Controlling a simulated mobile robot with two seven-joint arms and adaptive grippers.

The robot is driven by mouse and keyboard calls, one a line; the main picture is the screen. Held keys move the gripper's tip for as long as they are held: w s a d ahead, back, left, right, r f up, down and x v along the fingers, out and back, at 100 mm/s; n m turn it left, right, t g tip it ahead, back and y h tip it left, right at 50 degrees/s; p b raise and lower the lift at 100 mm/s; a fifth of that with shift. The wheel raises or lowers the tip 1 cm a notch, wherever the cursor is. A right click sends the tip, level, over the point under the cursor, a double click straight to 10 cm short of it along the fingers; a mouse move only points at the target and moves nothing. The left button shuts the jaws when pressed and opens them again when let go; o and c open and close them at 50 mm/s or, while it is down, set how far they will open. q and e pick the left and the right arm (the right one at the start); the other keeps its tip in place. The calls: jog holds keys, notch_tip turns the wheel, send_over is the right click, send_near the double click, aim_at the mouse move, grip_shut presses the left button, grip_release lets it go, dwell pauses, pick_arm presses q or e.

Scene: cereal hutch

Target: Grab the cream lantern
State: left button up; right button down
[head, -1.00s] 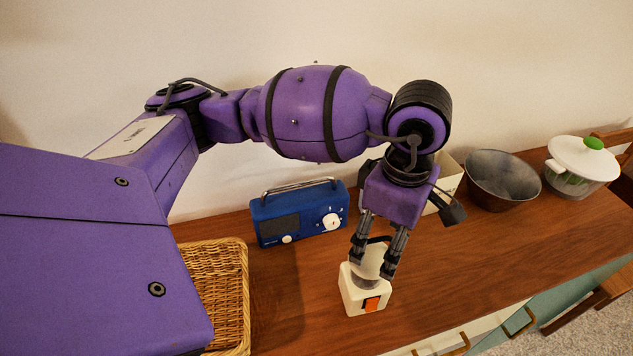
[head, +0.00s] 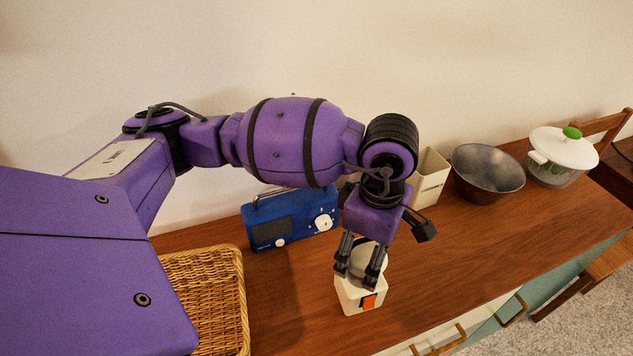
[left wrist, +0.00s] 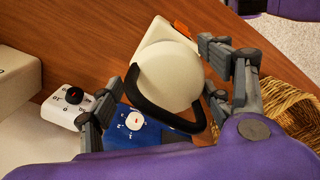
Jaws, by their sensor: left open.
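The cream lantern (head: 358,298) stands on the wooden sideboard top, with a square base, an orange patch on its front and a rounded top. In the left wrist view the lantern's pale dome (left wrist: 170,77) and its black handle lie between the fingers. My left gripper (head: 358,277) is open, pointing down over the lantern with one finger on either side of its top. In the left wrist view the left gripper (left wrist: 160,95) shows gaps between fingers and dome. My right gripper is not in view.
A blue radio (head: 292,222) stands behind left of the lantern, and a wicker basket (head: 243,300) is to its left. The top's front right is clear.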

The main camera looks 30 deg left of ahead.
aim_at(350, 291)
pick_arm(q)
jog(key=shift+f, duration=1.6)
jog(key=shift+c, duration=0.5)
jog(key=shift+w+r, duration=0.1)
grip_shut()
